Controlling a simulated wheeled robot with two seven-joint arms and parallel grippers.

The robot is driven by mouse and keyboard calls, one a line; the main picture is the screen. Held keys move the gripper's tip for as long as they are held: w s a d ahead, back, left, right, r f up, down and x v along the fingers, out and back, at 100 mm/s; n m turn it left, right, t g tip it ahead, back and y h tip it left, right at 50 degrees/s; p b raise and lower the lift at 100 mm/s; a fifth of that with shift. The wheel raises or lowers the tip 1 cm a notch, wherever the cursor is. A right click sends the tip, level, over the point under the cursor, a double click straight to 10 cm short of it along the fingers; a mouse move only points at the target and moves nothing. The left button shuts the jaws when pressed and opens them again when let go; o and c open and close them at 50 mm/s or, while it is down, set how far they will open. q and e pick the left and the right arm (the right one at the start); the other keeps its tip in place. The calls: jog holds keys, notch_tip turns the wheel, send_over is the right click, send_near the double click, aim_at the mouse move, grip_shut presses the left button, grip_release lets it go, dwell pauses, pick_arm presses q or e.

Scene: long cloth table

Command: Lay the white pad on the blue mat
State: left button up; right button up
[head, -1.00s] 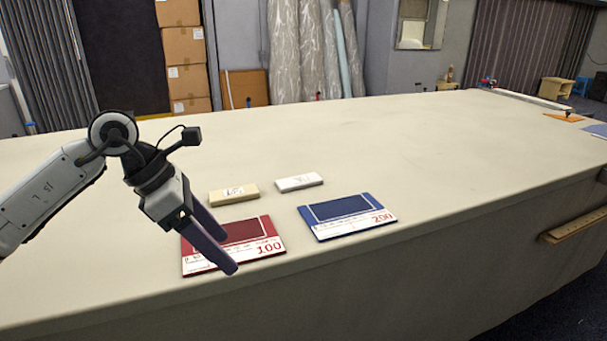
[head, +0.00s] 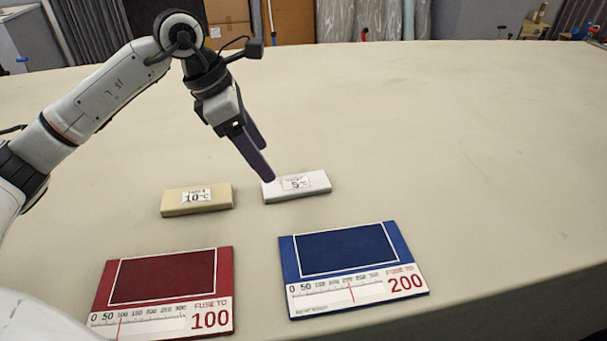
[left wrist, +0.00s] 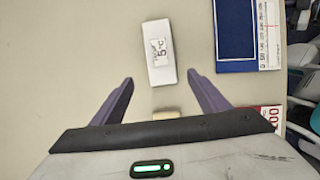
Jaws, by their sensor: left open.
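The white pad (head: 297,187) lies flat on the table, its label reading 5°C. It also shows in the left wrist view (left wrist: 159,68), ahead of my fingertips and roughly between their lines. The blue mat (head: 350,262), marked 200, lies nearer the table's front edge, below and right of the pad; in the left wrist view the blue mat (left wrist: 236,28) is at the upper right. My left gripper (head: 268,163) is open and empty, above and close to the pad's left end. My right gripper is in neither view.
A cream pad (head: 197,210) labelled 10°C lies left of the white pad. A red mat (head: 165,277) marked 100 lies left of the blue mat, partly covered by my arm. The table (head: 470,150) is clear to the right and behind.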

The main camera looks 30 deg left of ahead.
aim_at(280, 186)
pick_arm(q)
jog(key=shift+d+f, duration=0.2)
jog(key=shift+f, duration=0.3)
jog(key=shift+d+f, duration=0.15)
jog(key=shift+f, duration=0.3)
jog(key=p+x, duration=0.1)
jog(key=x, duration=0.4)
jog(key=shift+w+f, duration=0.1)
jog(key=shift+f, duration=0.25)
jog(key=shift+c, duration=0.5)
jog(key=c, duration=1)
